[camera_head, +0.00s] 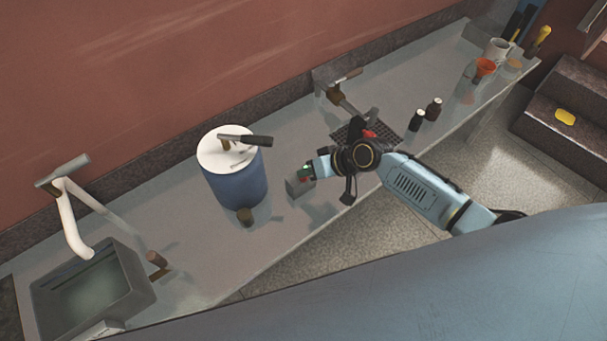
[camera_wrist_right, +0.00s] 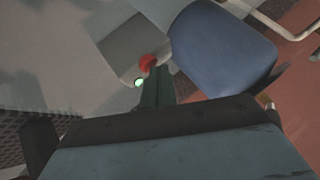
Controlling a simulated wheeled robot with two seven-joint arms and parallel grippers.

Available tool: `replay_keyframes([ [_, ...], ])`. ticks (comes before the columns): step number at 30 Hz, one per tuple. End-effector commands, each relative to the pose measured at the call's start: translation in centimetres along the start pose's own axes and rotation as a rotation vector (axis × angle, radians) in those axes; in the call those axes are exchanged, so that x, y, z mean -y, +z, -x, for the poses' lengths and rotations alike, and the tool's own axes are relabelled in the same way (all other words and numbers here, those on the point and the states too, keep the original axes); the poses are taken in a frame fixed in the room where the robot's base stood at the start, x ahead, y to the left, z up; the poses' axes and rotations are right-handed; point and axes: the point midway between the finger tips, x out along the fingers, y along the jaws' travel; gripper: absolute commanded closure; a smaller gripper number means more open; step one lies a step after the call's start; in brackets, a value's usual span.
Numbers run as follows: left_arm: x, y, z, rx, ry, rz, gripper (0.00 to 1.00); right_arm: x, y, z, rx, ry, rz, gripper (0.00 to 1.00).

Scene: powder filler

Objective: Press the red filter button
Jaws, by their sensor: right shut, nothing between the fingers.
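The red button (camera_wrist_right: 147,63) sits on a small grey box (camera_head: 299,187) near the front edge of the counter. In the right wrist view a lit green spot (camera_wrist_right: 138,82) shows beside the button. My right gripper (camera_wrist_right: 156,76) is shut and empty, its dark fingertips right at the red button in that view. I cannot tell whether they touch it or whether the button is pressed down. In the head view my right gripper (camera_head: 313,169) is over the box and hides its top. My left gripper is not in view.
A blue drum (camera_head: 236,185) with a white lid and dark-handled lever stands left of the box. A sink (camera_head: 92,291) with a white tap (camera_head: 70,222) is at far left. A dark grate (camera_head: 383,134), two dark bottles (camera_head: 425,113) and cups are to the right.

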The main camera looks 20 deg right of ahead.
Motion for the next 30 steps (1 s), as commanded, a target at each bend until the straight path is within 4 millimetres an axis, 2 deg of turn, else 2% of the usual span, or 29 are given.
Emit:
replay_keyframes([
  [7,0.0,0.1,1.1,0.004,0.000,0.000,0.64,0.5,-0.5,0.7,0.001,0.000,0.000,1.00],
  [18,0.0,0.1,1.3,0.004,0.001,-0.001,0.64,0.6,-0.6,0.9,0.001,0.000,0.000,1.00],
  [30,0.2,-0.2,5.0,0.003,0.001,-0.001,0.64,2.6,-2.6,3.6,0.000,0.001,0.000,1.00],
])
